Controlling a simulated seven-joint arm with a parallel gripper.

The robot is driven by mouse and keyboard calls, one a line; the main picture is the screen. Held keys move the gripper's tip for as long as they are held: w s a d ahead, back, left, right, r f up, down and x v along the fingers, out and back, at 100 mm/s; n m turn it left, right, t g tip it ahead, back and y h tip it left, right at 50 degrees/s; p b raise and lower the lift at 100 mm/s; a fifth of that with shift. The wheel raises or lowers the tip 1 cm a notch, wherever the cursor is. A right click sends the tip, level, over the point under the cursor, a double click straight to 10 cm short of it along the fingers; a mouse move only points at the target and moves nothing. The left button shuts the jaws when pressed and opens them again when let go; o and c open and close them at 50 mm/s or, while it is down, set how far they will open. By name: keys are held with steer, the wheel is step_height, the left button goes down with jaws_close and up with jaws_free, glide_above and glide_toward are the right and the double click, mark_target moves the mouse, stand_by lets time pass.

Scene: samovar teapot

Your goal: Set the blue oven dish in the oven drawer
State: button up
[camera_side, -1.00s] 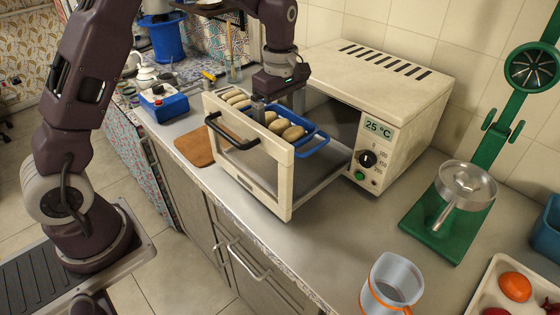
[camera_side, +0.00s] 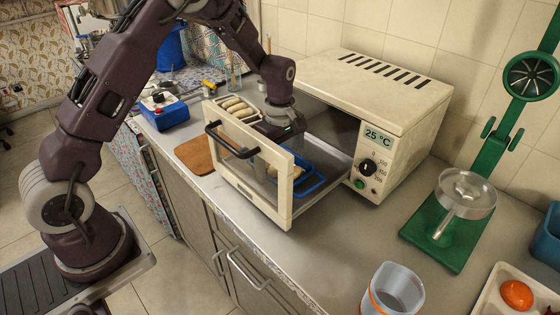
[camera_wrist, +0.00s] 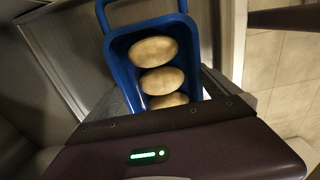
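The blue oven dish (camera_side: 318,183) sits low inside the pulled-out oven drawer (camera_side: 284,185), at its right side behind the front panel. In the wrist view the dish (camera_wrist: 119,62) holds several pale oval buns (camera_wrist: 154,51), and its handle loop points to the top. My gripper (camera_side: 278,132) is in the drawer opening, over the left end of the dish. The hand and the drawer front hide its fingertips. The wrist view shows only the dark hand body across the near end of the dish, so its grip cannot be seen.
The cream oven (camera_side: 380,90) stands behind and right, reading 25 °C. A black handle (camera_side: 231,143) sticks out from the drawer front. A green press (camera_side: 446,225) and a clear jug (camera_side: 394,292) stand to the right.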

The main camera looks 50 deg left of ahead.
step_height(320, 180, up, 12)
steer(key=shift+r, duration=0.15)
stand_by(0.3)
steer(key=s+r+m+t, duration=0.1)
steer(key=s+r+m, duration=0.1)
steer(key=s+r, duration=0.1)
steer(key=s+d+r+m+t, duration=0.1)
steer(key=s+r+m, duration=0.2)
steer(key=r, duration=0.1)
steer(key=s+d+r+m+t, duration=0.1)
steer(key=s+r+m, duration=0.2)
steer(key=r, duration=0.1)
steer(key=shift+r+t, duration=0.35)
steer(key=shift+t, duration=0.05)
steer(key=s+d+f+m+t, duration=0.1)
steer(key=s+d+m, duration=0.1)
steer(key=s+m, duration=0.8)
steer(key=s, duration=0.9)
steer(key=shift+d+f+t, duration=0.15)
steer(key=shift+f+t, duration=0.05)
steer(key=shift+t, duration=0.2)
